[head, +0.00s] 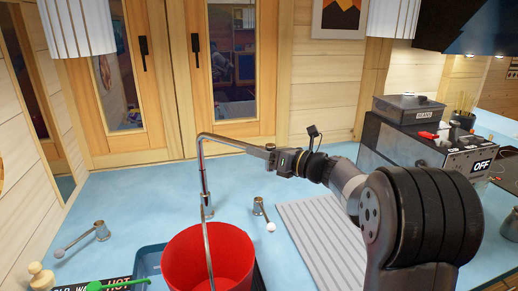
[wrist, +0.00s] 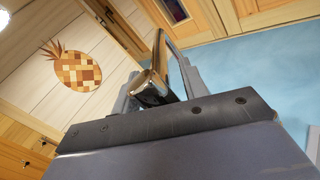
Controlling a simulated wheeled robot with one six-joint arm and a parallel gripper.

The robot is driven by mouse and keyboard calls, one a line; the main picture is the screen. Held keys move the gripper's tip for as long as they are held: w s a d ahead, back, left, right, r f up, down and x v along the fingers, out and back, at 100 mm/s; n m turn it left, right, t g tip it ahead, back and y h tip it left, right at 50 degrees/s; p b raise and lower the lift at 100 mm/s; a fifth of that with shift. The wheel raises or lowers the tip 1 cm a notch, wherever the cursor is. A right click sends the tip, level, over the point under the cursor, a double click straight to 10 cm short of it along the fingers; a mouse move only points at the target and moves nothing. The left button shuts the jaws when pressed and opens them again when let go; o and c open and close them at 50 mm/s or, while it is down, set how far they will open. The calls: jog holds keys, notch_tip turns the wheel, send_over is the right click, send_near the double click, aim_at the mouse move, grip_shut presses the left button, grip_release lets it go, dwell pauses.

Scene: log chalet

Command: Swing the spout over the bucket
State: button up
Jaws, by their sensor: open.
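The metal spout (head: 232,143) rises from its base on the blue counter and bends over to the right, pointing towards my gripper (head: 272,157). The spout's outer end is to the right of and behind the bucket. In the wrist view the spout (wrist: 160,62) runs in between the two fingers of my gripper (wrist: 157,90). The jaws are open around the spout's end; I cannot tell whether either finger touches it.
A lever with a white knob (head: 262,212) stands right of the spout's base, and another lever (head: 82,240) at the left. A ribbed grey board (head: 325,240) lies on the right. A machine marked OFF (head: 455,158) stands behind it. Windows line the back.

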jog(key=shift+w+a, duration=0.25)
jog(key=shift+a, duration=0.1)
grip_shut()
dwell(0.3)
